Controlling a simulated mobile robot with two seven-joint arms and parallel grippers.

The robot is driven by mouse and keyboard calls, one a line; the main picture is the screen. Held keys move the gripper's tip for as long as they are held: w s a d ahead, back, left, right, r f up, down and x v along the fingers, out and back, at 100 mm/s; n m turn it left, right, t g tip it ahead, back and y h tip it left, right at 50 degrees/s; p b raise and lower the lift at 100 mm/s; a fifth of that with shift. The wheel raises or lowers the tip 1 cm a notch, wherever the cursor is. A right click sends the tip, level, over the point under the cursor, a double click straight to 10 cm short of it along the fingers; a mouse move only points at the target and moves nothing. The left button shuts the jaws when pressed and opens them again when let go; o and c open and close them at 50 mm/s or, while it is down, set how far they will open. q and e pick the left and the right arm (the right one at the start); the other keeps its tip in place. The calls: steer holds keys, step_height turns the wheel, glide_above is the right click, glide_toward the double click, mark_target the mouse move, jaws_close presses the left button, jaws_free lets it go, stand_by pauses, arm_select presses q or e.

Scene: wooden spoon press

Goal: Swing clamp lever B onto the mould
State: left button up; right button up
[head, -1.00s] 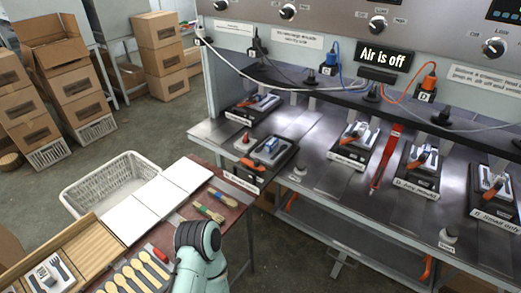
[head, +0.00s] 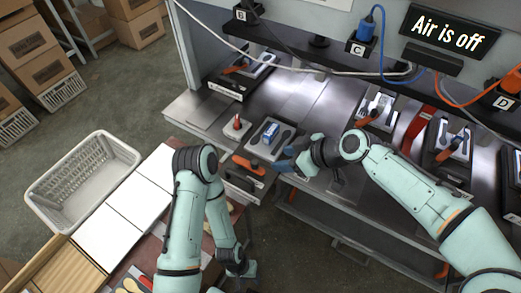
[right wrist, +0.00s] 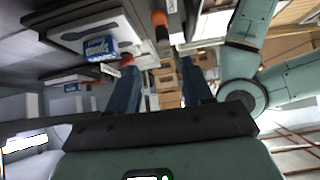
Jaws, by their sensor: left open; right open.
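A grey mould (head: 288,138) with a spoon-shaped recess sits in a dark press station at the bench's front edge. A blue block lettered "Spoons" (head: 269,133) stands on it; the block (right wrist: 100,47) also shows in the right wrist view. An orange-handled clamp lever (head: 248,164) lies at the station's front, off the mould. Its orange tip seems to show in the right wrist view (right wrist: 160,20). My right gripper (head: 292,163) is open and empty just right of the station; its fingers (right wrist: 160,88) are spread. My left gripper (head: 242,270) is open, low over the floor gap.
A red-tipped post (head: 237,122) stands left of the mould. Other clamp stations (head: 378,108) line the bench to the right. A white basket (head: 85,180) and white panels (head: 110,230) are at left. A cable hangs behind; a sign reads "Air is off" (head: 447,32).

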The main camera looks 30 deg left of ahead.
mark_target(255, 162)
steer(key=x, duration=0.4)
steer(key=p+x, duration=0.1)
steer(key=x, duration=0.8)
steer(key=shift+s+a+r, duration=0.15)
steer(key=shift+s+r, duration=0.1)
arm_select(q)
steer(key=shift+w+r, duration=0.5)
steer(key=shift+r, duration=0.4)
arm_select(e)
jaws_close()
